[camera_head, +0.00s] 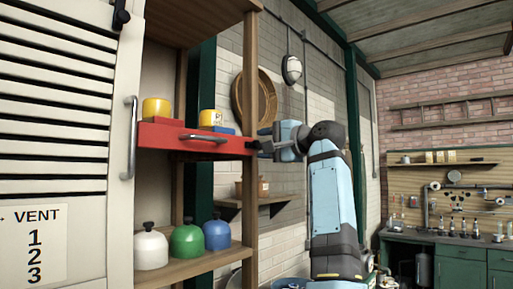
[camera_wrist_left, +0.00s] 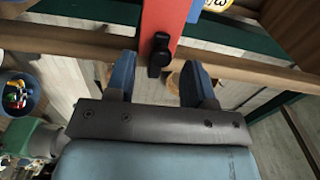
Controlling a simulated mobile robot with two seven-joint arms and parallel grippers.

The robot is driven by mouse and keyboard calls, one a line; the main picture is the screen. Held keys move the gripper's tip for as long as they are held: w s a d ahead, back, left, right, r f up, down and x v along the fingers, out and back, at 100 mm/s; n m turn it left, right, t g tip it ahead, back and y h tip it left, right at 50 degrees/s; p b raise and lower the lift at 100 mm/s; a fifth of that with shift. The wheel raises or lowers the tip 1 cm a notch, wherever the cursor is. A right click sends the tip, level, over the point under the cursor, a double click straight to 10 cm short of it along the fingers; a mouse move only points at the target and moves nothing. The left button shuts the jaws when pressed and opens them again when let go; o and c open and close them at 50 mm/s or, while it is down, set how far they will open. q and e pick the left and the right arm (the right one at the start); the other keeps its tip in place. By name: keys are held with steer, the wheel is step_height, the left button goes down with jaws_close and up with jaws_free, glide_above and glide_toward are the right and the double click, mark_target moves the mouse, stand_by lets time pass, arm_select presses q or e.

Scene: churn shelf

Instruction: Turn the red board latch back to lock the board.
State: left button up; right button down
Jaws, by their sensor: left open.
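In the left wrist view the black latch (camera_wrist_left: 159,52) shows at the end of the red board (camera_wrist_left: 161,17). My left gripper (camera_head: 268,142) is close to this end. In the wrist view its blue fingers (camera_wrist_left: 159,82) are open, one on each side of the latch's line, with nothing held. I cannot tell whether they touch the latch. My right gripper is not in view.
White, green (camera_head: 186,239) and blue rounded pots stand on the lower shelf (camera_head: 205,264). A louvred vent door (camera_head: 55,130) is at the left. A wooden post (camera_head: 250,200) stands close to my gripper.

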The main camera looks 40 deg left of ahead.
arm_select(q)
steer(key=d+b, duration=0.1)
steer(key=d, duration=0.9)
steer(key=shift+s+d, duration=0.2)
steer(key=shift+s, duration=0.2)
